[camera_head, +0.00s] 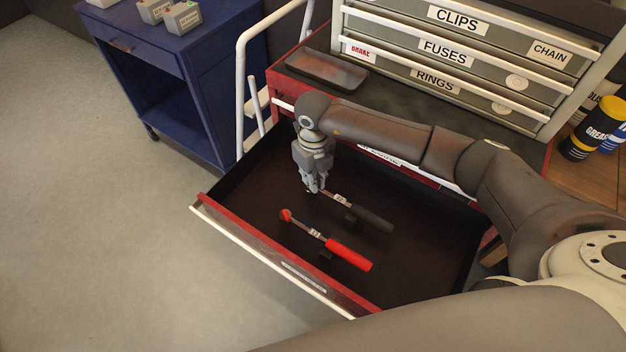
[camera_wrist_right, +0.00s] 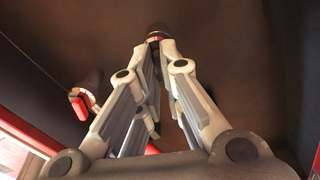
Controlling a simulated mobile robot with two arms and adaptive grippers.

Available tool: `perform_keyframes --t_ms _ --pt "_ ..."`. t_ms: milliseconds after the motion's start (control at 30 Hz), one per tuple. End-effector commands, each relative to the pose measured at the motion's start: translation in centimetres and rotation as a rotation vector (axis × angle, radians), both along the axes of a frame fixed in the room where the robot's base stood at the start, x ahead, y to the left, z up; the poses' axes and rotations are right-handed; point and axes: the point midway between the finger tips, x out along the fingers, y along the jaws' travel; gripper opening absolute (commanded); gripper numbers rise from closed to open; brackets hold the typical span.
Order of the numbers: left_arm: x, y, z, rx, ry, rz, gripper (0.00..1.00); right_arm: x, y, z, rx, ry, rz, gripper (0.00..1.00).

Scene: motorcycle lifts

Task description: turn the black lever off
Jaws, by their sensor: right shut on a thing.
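The black lever is a ratchet-like tool with a dark handle (camera_head: 370,217) and a small label on its metal neck, lying in the open drawer. My right gripper (camera_head: 315,188) points down at its far-left head end and is shut on it; the fingers hide most of the head. In the right wrist view my right gripper's fingertips (camera_wrist_right: 158,45) meet around a dark round part (camera_wrist_right: 157,29). My left gripper is not in view.
A similar tool with a red handle (camera_head: 349,254) lies nearer the drawer front, close to my gripper. The open red drawer (camera_head: 225,220) has raised walls around both tools. A grey cabinet (camera_head: 445,50) stands behind, and a blue cart (camera_head: 190,75) stands at the left.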

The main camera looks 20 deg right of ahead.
Motion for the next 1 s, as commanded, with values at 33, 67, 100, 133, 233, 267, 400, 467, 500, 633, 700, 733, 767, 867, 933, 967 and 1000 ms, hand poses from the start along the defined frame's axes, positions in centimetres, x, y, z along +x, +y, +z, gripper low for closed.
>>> perform_keyframes --t_ms 33,67,100,133,233,267,400,467,500,633,700,733,767,867,933,967,1000 --pt "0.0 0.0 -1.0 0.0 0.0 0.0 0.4 0.2 -0.1 -0.4 -0.002 -0.004 0.039 0.0" --pt "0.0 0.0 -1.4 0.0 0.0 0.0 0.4 0.2 -0.2 -0.5 -0.003 -0.004 0.066 0.0" --pt "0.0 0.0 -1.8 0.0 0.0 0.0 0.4 0.2 -0.2 -0.5 -0.003 -0.003 0.103 0.0" --pt "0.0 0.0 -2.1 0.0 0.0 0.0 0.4 0.2 -0.2 -0.5 -0.003 -0.004 0.131 0.0" --pt "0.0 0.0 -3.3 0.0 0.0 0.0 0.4 0.2 -0.3 -0.5 -0.004 -0.005 0.227 0.0" --pt "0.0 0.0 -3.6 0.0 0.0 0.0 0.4 0.3 -0.3 -0.5 -0.003 -0.005 0.256 0.0" --pt "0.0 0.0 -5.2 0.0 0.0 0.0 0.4 0.3 -0.4 -0.5 -0.003 -0.005 0.389 0.0" --pt "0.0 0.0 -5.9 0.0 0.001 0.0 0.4 0.3 -0.4 -0.6 -0.004 -0.006 0.444 0.0" --pt "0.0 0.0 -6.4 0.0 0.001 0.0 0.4 0.4 -0.5 -0.5 -0.004 -0.006 0.481 0.0" --pt "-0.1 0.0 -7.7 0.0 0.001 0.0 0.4 0.5 -0.5 -0.5 -0.005 -0.007 0.59 0.0" --pt "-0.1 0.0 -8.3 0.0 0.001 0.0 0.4 0.5 -0.5 -0.5 -0.004 -0.005 0.645 0.0" --pt "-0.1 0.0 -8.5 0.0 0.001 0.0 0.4 0.5 -0.5 -0.4 -0.005 -0.007 0.665 0.0" --pt "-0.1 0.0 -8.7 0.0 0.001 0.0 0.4 0.5 -0.5 -0.4 -0.005 -0.007 0.686 0.0" --pt "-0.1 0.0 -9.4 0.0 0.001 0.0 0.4 0.5 -0.6 -0.3 -0.004 -0.006 0.747 0.0" --pt "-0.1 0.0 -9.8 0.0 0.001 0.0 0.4 0.6 -0.6 -0.3 -0.005 -0.006 0.782 0.0" --pt "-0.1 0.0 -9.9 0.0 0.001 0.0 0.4 0.6 -0.6 -0.2 -0.006 -0.006 0.794 0.0" --pt "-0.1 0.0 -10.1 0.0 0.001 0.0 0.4 0.6 -0.6 -0.2 -0.005 -0.006 0.811 0.0"
